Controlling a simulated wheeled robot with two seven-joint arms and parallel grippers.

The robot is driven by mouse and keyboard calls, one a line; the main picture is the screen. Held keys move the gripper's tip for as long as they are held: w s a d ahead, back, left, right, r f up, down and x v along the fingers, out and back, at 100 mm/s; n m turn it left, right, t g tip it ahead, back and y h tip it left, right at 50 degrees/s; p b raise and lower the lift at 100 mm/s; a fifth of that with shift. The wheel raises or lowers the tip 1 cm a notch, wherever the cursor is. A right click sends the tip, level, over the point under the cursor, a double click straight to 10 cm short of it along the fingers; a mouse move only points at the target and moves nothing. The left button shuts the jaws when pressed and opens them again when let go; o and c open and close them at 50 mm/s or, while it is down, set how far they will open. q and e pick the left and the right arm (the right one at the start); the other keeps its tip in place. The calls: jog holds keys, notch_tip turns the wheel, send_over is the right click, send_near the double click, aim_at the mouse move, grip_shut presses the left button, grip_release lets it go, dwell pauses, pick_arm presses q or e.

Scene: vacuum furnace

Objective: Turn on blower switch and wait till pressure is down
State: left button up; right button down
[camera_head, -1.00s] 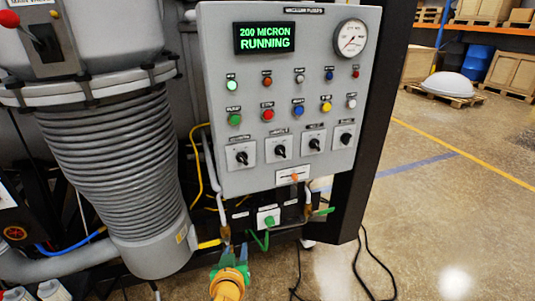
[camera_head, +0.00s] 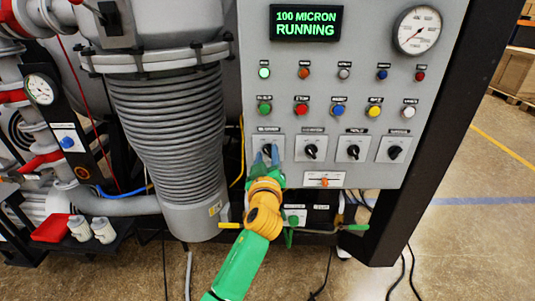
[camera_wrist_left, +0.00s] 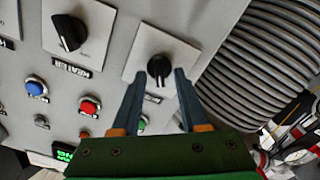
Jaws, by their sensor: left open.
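The grey control panel (camera_head: 340,176) carries a row of black rotary switches along its lower part. The leftmost one, the blower switch (camera_head: 266,150), is partly behind my left gripper (camera_head: 265,160) in the head view. In the left wrist view the switch knob (camera_wrist_left: 159,69) sits between the tips of my open left gripper (camera_wrist_left: 157,80), with a finger on each side; contact cannot be told. The green display (camera_head: 306,23) reads "100 MICRON RUNNING". The round pressure gauge (camera_head: 417,31) is at the panel's upper right. My right gripper is not in view.
Coloured buttons and lamps, such as a red button (camera_head: 301,110), sit above the switches. Another rotary switch (camera_head: 311,152) is close to the right. A grey ribbed column (camera_head: 170,130) stands left of the panel. Open floor (camera_head: 480,220) lies to the right.

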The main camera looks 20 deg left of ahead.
pick_arm(q)
jog(key=shift+w+d, duration=0.1)
jog(key=shift+w, duration=0.05)
jog(key=shift+c, duration=1.1)
grip_shut()
jog(key=shift+m, duration=0.3)
jog(key=m, duration=0.5)
jog(key=shift+m, duration=0.3)
jog(key=m, duration=0.5)
jog(key=shift+d+f+m+p, duration=0.15)
jog(key=shift+m+p, duration=0.15)
jog(key=shift+p, duration=0.05)
